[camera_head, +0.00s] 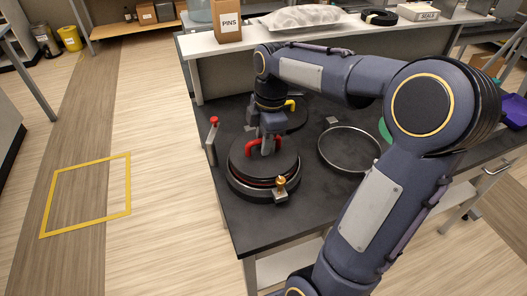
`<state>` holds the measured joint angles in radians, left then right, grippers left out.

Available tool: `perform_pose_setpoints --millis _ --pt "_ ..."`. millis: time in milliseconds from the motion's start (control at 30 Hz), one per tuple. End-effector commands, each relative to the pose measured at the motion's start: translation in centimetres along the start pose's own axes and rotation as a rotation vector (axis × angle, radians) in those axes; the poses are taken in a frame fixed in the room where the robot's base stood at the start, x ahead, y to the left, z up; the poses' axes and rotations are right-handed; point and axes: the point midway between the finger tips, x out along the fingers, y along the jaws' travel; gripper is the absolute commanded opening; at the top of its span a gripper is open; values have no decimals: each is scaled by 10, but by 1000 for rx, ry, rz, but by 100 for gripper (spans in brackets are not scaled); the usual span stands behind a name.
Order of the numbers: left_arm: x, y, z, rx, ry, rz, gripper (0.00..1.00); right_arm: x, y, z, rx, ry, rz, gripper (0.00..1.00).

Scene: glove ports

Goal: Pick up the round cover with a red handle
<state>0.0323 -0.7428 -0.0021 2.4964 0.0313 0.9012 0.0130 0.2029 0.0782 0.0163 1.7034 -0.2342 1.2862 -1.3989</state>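The round cover (262,170) is a dark disc with a red handle (252,147) on top. It sits on a round metal-rimmed port on the dark bench, at the near left end. My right gripper (267,146) points down from above, with its fingertips at the red handle and overlapping its middle. The picture is too small to tell whether the fingers are closed on the handle. The cover looks level and seated in its ring. My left gripper is not in view.
A brass-coloured clamp (281,186) stands at the port's front rim, and a red-tipped lever (213,139) at its left. A cover with a yellow handle (290,104) lies behind. An empty-looking ring (348,150) is to the right. A shelf with a PINS box (228,22) runs behind.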

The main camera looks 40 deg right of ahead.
Motion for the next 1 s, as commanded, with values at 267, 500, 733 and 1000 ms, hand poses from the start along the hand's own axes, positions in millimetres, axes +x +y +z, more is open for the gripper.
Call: perform_pose_setpoints --millis 267,500,733,1000 --pt "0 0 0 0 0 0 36 0 0 0 0 0 0 0" --pt "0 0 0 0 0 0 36 -1 0 0 0 1 1 0" --pt "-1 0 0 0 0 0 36 -12 1 -2 -1 1 3 0" --pt "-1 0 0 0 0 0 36 -55 -19 -4 0 1 9 0"
